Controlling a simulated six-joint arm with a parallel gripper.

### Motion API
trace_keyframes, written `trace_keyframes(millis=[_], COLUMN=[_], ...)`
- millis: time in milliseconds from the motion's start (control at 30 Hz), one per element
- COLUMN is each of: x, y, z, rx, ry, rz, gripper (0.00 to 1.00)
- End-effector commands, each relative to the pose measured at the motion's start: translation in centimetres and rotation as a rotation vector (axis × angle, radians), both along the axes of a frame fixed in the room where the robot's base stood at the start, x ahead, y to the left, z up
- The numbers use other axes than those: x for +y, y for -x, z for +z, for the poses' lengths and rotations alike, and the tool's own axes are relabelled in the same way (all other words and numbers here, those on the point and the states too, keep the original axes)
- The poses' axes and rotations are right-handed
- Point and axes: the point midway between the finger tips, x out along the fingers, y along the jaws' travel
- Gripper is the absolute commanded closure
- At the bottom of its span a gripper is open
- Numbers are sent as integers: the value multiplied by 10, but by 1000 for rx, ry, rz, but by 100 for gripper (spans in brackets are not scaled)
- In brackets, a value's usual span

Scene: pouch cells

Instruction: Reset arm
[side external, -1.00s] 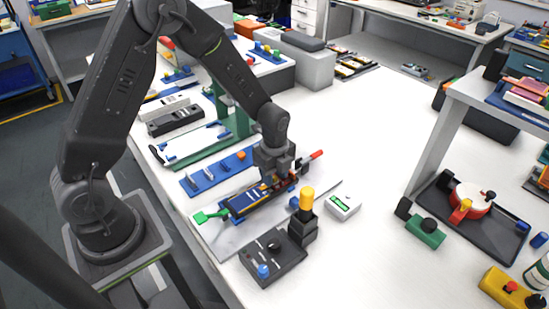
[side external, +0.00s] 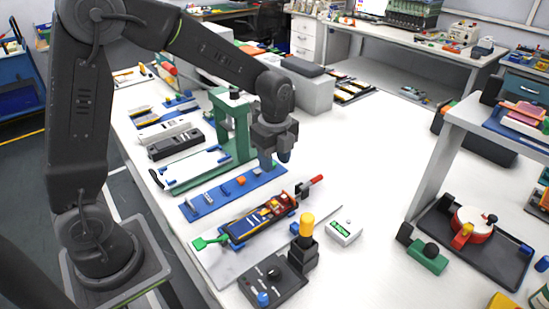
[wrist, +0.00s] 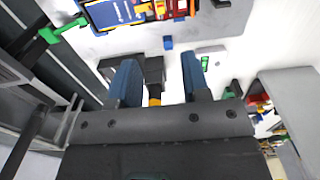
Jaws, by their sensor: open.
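My gripper (side external: 276,160) hangs above the bench, over the blue strip, with nothing visible between its fingers. In the wrist view my gripper (wrist: 160,85) shows two blue fingers set apart, open and empty. The pouch-cell fixture (side external: 262,219) lies on a grey plate in front of the gripper and apart from it. It has a green handle at its left end and a red-tipped lever at its right. In the wrist view the fixture (wrist: 112,14) shows at the top edge, with a blue cell and red and yellow parts.
A blue strip (side external: 208,199) with small parts lies behind the fixture. A green press frame (side external: 240,125) stands close behind the gripper. A black control box (side external: 275,280) and an orange-topped lamp (side external: 305,240) stand in front. A white meter (side external: 345,233) sits right. The bench's right middle is clear.

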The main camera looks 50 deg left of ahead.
Motion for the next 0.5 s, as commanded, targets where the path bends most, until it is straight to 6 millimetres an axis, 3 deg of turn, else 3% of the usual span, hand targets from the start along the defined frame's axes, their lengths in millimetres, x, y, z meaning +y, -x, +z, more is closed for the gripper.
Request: trace_keyframes(millis=[367,500], x=[0,-1], y=[0,8], z=[0,15], rx=[-1,-32], ry=[0,0], rz=[3,81], gripper=[57,57])
